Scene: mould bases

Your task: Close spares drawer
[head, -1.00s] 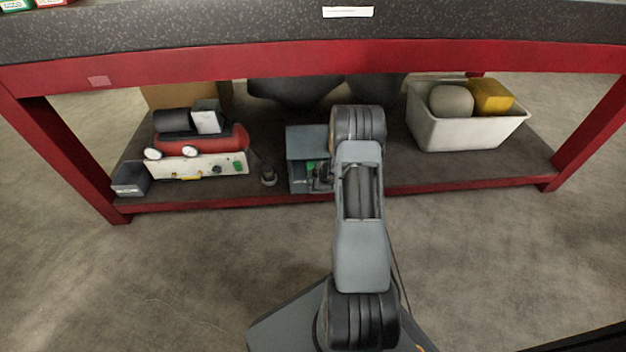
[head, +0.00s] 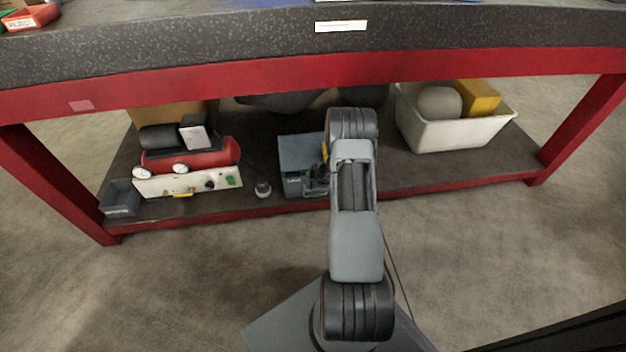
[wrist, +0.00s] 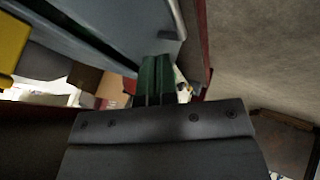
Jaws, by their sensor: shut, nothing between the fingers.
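The small grey drawer cabinet (head: 300,152) stands on the lower shelf of the red bench, left of my arm. Its front faces me, partly hidden by my gripper (head: 318,182), which is at the right part of that front. In the wrist view my gripper (wrist: 157,82) shows dark green fingers shut together and empty. They are close beside a grey-blue panel (wrist: 105,35), probably part of the cabinet; I cannot tell whether they touch it.
Left on the shelf (head: 225,210) are a red compressor (head: 190,158), a white panel box (head: 212,182) and a small grey bin (head: 120,200). A small round object (head: 263,189) lies beside the cabinet. A white crate (head: 460,135) stands at the right. Floor in front is open.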

